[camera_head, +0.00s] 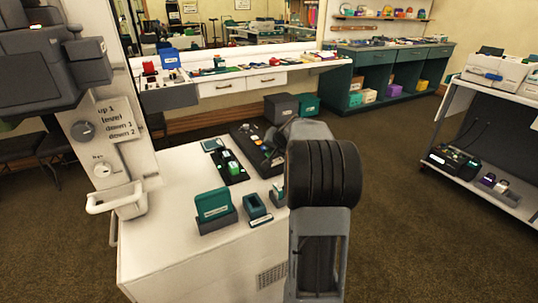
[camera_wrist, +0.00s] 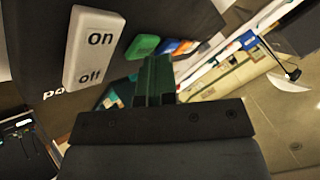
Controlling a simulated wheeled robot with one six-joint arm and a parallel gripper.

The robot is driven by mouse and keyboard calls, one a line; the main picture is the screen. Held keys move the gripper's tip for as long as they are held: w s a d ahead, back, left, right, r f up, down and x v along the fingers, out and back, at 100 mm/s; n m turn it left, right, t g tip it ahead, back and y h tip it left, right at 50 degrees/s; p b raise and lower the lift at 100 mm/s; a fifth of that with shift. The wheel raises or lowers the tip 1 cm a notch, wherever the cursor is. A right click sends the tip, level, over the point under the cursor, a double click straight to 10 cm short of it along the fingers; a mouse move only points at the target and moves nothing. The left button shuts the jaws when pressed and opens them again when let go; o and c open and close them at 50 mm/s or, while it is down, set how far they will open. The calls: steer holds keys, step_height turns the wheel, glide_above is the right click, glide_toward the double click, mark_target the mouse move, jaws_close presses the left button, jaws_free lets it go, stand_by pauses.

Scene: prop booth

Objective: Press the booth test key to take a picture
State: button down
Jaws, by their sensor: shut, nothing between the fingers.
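A dark control console (camera_head: 252,137) with small coloured keys lies on the white cabinet top in the head view. In the wrist view its dark panel (camera_wrist: 165,14) carries a white on/off rocker switch (camera_wrist: 93,46), a green key (camera_wrist: 142,46), and blue and orange keys (camera_wrist: 178,46) beyond. Which key is the test key I cannot read. My gripper (camera_wrist: 158,62) is shut and empty, its tips in front of the panel near the green key; contact cannot be told. In the head view my arm hides the gripper and part of the console.
The white cabinet (camera_head: 170,240) also bears a teal card holder (camera_head: 213,204), a small teal-topped box (camera_head: 256,206) and a black tray with green items (camera_head: 231,169). A post with a knob and handle (camera_head: 105,203) stands at left. A shelf cart (camera_head: 505,195) is at right; carpet between is clear.

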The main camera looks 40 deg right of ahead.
steer(key=shift+r+p, duration=0.5)
steer(key=shift+r, duration=0.25)
steer(key=shift+r+p, duration=1.85)
steer(key=shift+r, duration=0.7)
